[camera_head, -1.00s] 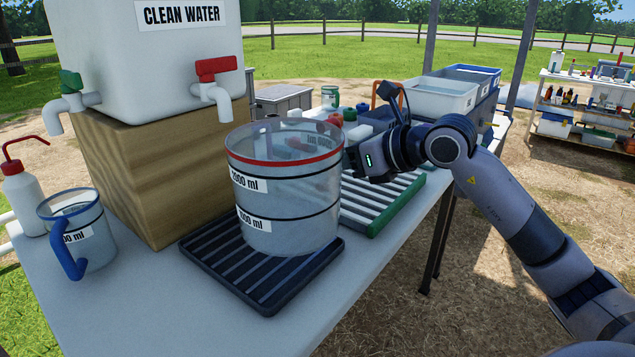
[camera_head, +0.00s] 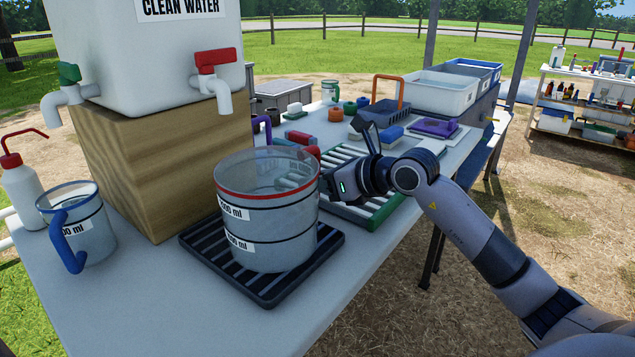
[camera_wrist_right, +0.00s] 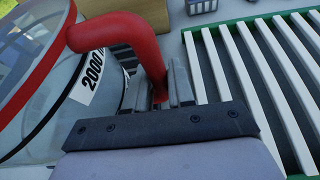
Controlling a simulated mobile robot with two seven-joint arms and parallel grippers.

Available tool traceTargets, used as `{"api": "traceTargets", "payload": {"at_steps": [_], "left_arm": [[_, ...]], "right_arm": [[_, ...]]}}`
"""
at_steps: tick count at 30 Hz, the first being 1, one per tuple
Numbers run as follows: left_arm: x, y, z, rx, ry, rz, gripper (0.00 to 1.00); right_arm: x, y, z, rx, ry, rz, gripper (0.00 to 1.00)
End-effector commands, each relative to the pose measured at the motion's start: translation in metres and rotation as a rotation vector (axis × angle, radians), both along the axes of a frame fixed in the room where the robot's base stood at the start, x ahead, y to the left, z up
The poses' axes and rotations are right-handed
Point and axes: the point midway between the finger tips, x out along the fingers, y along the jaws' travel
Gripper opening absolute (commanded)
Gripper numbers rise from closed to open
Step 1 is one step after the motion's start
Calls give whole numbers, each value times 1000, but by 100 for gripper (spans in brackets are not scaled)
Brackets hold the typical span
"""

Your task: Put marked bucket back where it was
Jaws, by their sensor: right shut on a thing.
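The marked bucket (camera_head: 268,225) is clear, with a red rim, dark level lines and white ml labels. It is upright over the black slatted tray (camera_head: 195,238) at the table's front; I cannot tell whether its base touches the slats. My right gripper (camera_head: 322,187) is at the bucket's right side. In the right wrist view the gripper (camera_wrist_right: 163,90) is shut on the bucket's red handle (camera_wrist_right: 120,32), with the bucket wall (camera_wrist_right: 60,95) at left. My left gripper is not in view.
A water tank (camera_head: 145,50) with red and green taps stands on a wooden block (camera_head: 165,165) behind the bucket. A blue-handled jug (camera_head: 90,235) is at left. A green-edged slatted rack (camera_head: 372,215) lies right of the bucket. The table's front edge is clear.

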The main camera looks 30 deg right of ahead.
Motion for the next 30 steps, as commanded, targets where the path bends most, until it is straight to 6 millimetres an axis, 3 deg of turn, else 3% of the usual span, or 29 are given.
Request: {"api": "traceTargets", "payload": {"at_steps": [3,4,6,17,30], "left_arm": [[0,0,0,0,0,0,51],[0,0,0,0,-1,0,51],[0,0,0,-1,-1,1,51],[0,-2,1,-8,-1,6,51],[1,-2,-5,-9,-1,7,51]], "right_arm": [[0,0,2,0,-3,-1,0],[0,0,0,-3,2,0,33],[0,0,0,-3,2,0,49],[-4,-3,1,-3,1,-1,49],[-62,-27,26,-5,4,-2,49]]}}
